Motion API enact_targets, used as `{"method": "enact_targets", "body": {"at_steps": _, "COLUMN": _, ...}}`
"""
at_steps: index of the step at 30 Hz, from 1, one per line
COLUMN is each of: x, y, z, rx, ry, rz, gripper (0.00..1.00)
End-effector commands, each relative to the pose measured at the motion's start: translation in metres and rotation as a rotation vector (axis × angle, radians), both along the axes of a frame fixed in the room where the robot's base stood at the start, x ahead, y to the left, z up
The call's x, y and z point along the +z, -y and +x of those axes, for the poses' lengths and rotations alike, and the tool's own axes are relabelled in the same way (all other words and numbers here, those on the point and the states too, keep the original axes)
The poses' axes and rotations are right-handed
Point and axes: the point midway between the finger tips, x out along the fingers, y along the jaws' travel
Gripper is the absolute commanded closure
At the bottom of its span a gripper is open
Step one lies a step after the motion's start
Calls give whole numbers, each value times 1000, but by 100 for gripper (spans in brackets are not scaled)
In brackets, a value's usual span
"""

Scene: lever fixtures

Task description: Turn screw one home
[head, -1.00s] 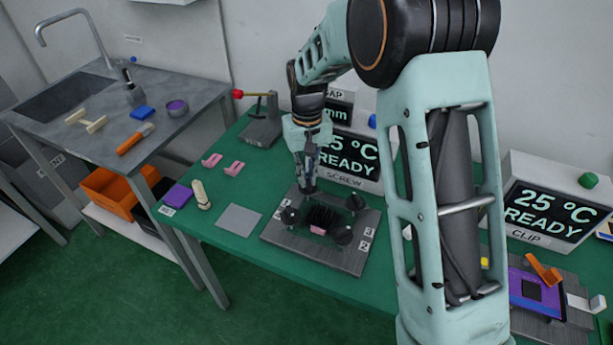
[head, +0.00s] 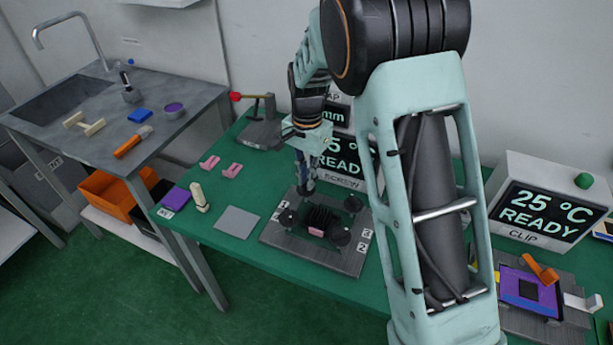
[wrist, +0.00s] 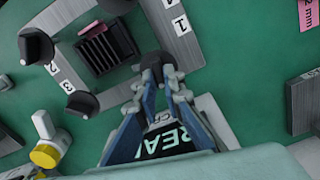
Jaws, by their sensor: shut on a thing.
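The grey screw fixture (head: 330,262) sits on the green bench, with a black finned block (head: 320,219) at its middle and dark knobbed screws at its corners. My gripper (head: 306,190) points down at the back-left corner. In the wrist view, my gripper (wrist: 160,73) is shut on a dark knob (wrist: 155,60), beside the plate label that reads 1 (wrist: 181,25). The fingers partly hide this knob, so its turn angle and depth cannot be told. The other knobs, such as the front-right one (head: 341,237), stand free.
A SCREW display (head: 345,181) reading READY stands close behind the gripper. A red-tipped lever (head: 262,122) is at the back left. The CLIP fixture (head: 530,295) is at right.

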Motion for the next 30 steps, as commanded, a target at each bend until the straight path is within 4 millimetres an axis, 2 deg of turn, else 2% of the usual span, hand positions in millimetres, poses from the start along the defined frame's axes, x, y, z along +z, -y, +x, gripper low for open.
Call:
{"method": "enact_targets", "body": {"at_steps": 15, "x": 2, "y": 1, "z": -1, "rx": -434, "ry": 0, "rz": 0, "gripper": 100}}
{"method": "enact_targets", "body": {"at_steps": 30, "x": 1, "y": 1, "z": -2, "rx": -598, "ry": 2, "rz": 1, "gripper": 100}}
